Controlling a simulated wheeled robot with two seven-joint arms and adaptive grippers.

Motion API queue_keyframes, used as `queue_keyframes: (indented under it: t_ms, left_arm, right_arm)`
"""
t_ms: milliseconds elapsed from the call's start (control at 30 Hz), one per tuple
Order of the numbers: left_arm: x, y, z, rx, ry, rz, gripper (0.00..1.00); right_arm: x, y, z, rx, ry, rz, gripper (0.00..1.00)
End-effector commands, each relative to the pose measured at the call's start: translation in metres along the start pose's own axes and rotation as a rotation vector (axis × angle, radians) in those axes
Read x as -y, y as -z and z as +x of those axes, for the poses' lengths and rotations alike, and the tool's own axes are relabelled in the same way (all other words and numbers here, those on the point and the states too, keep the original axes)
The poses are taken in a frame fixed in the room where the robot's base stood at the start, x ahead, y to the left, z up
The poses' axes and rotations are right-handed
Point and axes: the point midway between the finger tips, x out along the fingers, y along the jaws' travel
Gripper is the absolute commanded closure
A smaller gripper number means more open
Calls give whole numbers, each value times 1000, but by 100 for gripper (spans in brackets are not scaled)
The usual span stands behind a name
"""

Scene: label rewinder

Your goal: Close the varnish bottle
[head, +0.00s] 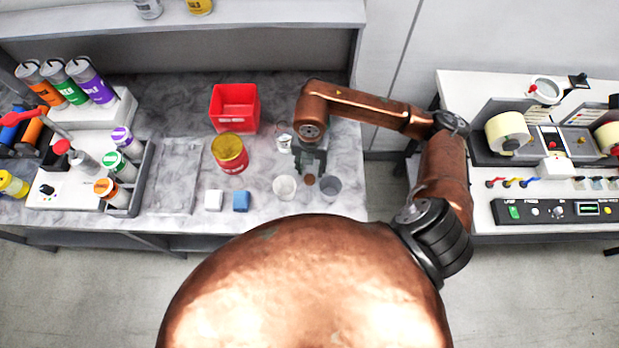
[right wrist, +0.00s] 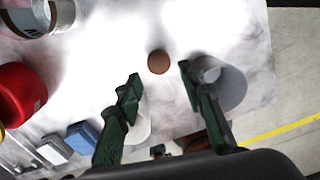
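A small round brown disc (head: 310,179), which looks like a cap, lies on the marble-topped table. It also shows in the right wrist view (right wrist: 158,61). A small clear and grey container (head: 284,141) stands behind it to the left; it may be the varnish bottle, and it is partly cut off in the right wrist view (right wrist: 40,15). My right gripper (head: 311,165) points down above the brown disc. In the right wrist view its fingers (right wrist: 160,77) are spread and empty, with the disc just beyond the gap between the tips. My left gripper is not in view.
A white cup (head: 285,188) and a grey cup (head: 331,187) stand close on either side of the disc. A red and yellow tin (head: 230,153), a red bin (head: 235,107), and white (head: 213,200) and blue (head: 241,201) blocks are to the left. The table's right edge is near.

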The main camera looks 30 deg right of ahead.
Motion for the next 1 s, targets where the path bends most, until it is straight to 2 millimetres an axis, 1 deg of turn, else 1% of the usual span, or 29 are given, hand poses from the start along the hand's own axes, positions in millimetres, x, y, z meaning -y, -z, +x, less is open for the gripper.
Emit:
queue_keyframes:
  t_ms: [33,133,367,467,600,700,800,1000]
  left_arm:
    - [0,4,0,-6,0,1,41]
    - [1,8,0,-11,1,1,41]
    - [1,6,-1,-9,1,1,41]
    - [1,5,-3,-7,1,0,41]
    - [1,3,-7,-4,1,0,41]
    - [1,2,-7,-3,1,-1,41]
    - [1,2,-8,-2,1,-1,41]
    - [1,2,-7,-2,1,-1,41]
  right_arm:
    - [0,1,5,-2,1,0,64]
    - [0,0,8,0,0,0,64]
    - [0,0,9,-1,0,0,64]
    - [-1,1,19,-3,1,2,64]
    - [-2,3,40,-4,1,1,64]
    - [-2,2,52,-2,1,2,64]
    - [-2,2,58,-1,0,0,64]
    - [-2,2,60,0,0,-1,64]
